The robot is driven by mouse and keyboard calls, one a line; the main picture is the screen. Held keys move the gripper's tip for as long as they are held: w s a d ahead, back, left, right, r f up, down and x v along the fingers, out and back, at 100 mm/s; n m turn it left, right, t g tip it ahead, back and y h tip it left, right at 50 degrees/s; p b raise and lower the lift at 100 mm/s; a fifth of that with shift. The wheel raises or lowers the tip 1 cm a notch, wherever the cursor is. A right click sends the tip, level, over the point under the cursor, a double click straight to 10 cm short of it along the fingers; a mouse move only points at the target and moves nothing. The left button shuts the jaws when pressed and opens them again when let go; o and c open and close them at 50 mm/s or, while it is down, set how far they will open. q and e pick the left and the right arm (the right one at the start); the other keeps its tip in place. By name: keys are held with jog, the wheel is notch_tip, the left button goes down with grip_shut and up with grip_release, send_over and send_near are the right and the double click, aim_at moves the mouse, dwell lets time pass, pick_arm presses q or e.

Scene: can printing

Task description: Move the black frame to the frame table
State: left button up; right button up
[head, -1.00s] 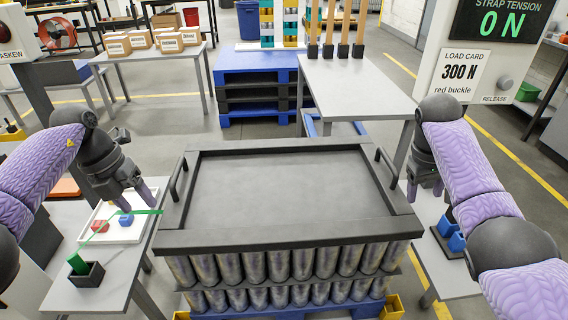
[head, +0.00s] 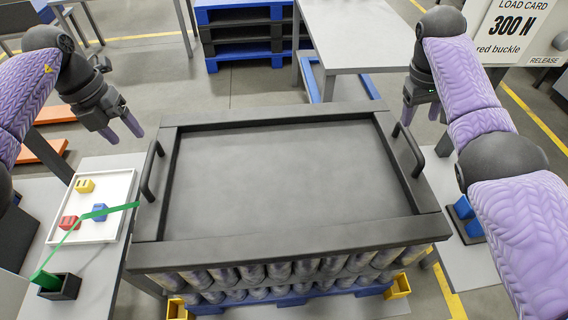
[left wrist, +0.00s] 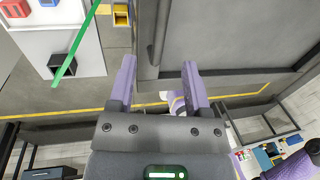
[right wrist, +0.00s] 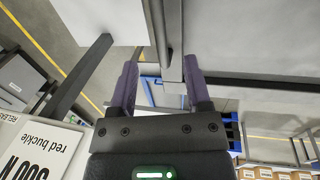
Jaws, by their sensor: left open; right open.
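The black frame (head: 292,250) is a large rectangular tray-like frame lying flat on top of stacked metal cans (head: 290,272). It has a bar handle on its left side (head: 150,172) and one on its right side (head: 408,150). My left gripper (head: 124,134) is open and empty, up and left of the left handle. In the left wrist view the frame's edge and handle (left wrist: 161,30) show just ahead of the fingers. My right gripper (head: 421,112) is open, close to the right handle. In the right wrist view that handle (right wrist: 158,30) runs between the fingertips' lines, beyond them.
A grey table (head: 350,40) stands behind the frame, beside stacked blue and black pallets (head: 245,50). At left, a side table holds a white tray (head: 122,205) with coloured buckles and a green strap. The load card panel (head: 515,30) stands behind my right arm.

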aim_at(147, 159)
pick_arm(q)
jog(key=f, duration=0.3)
jog(key=d+f, duration=0.1)
jog(key=f, duration=0.5)
jog(key=shift+d, duration=0.4)
pick_arm(e)
jog(key=f, duration=0.3)
jog(key=d+f, duration=0.1)
jog(key=f, duration=0.5)
jog(key=shift+d, duration=0.4)
pick_arm(q)
jog(key=shift+c, duration=0.2)
grip_shut()
pick_arm(e)
grip_shut()
